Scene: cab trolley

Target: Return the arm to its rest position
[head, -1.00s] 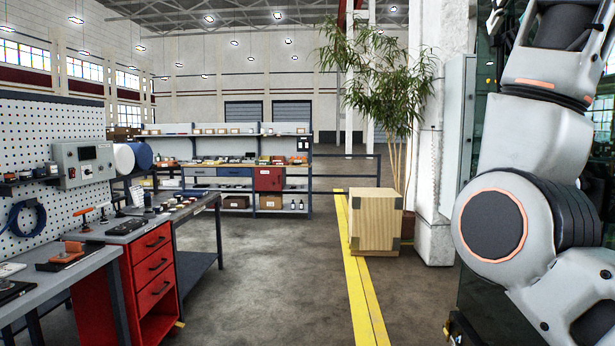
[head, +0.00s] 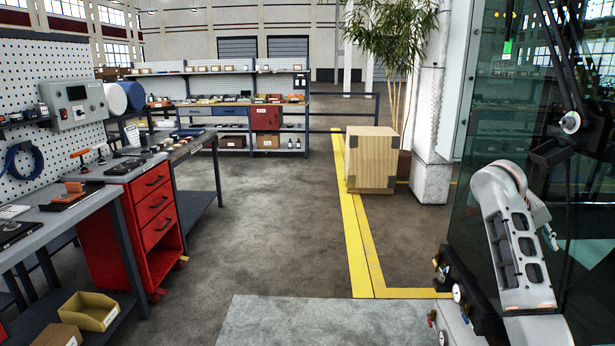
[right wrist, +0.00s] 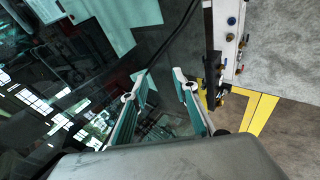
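My right arm (head: 518,255) stands at the right edge of the head view, in front of dark glass. My right gripper (head: 546,228) shows only partly there, beside the arm's grey wrist part. In the right wrist view the right gripper (right wrist: 161,78) has its two teal-padded fingers apart, with nothing between them. Dark glass with reflections lies beyond the fingers. My left arm and gripper are not in view.
The glass cab (head: 475,200) is close to my right arm. Valves and gauges (head: 458,292) sit at its lower edge. A wooden crate (head: 371,160) stands by the yellow floor line (head: 360,250). A red drawer cabinet (head: 152,210) and workbench are at left. The middle floor is clear.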

